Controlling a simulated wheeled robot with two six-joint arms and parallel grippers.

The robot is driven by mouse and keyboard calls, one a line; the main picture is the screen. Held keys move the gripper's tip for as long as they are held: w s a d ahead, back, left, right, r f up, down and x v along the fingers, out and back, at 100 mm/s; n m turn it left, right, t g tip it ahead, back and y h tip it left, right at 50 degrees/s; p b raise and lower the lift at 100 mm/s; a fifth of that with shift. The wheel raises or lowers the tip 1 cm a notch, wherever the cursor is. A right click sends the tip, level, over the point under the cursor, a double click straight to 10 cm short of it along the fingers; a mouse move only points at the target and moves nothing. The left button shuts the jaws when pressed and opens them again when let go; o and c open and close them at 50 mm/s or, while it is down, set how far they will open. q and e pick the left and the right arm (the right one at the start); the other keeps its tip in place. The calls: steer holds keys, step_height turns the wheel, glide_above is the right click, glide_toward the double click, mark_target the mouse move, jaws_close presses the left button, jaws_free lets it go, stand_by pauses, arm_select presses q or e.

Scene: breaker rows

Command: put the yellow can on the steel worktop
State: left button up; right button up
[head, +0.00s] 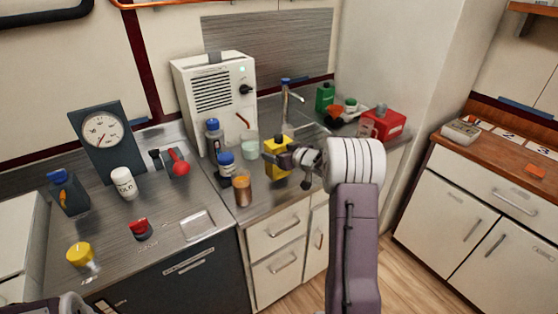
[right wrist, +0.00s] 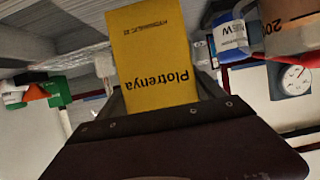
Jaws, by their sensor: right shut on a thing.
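The yellow can (head: 277,160) is a flat-sided yellow container with a dark cap, near the front of the middle steel worktop (head: 268,202). My right gripper (head: 284,156) is shut on it. In the right wrist view the can (right wrist: 152,55) fills the space between the fingers, its printed label upside down. I cannot tell whether its base touches the worktop or is just above it. The left gripper is not in view.
An amber jar (head: 242,188) and blue-capped bottles (head: 226,165) stand left of the can. A tap (head: 286,100) is behind it. A green container (head: 325,97) and red canister (head: 383,124) stand at the back right.

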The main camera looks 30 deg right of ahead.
steer(key=shift+f, duration=0.95)
steer(key=shift+w+f, duration=0.1)
steer(key=shift+f, duration=0.1)
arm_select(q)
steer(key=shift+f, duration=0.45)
arm_select(e)
steer(key=shift+f, duration=0.1)
steer(key=o, duration=2.1)
steer(key=shift+f, duration=0.1)
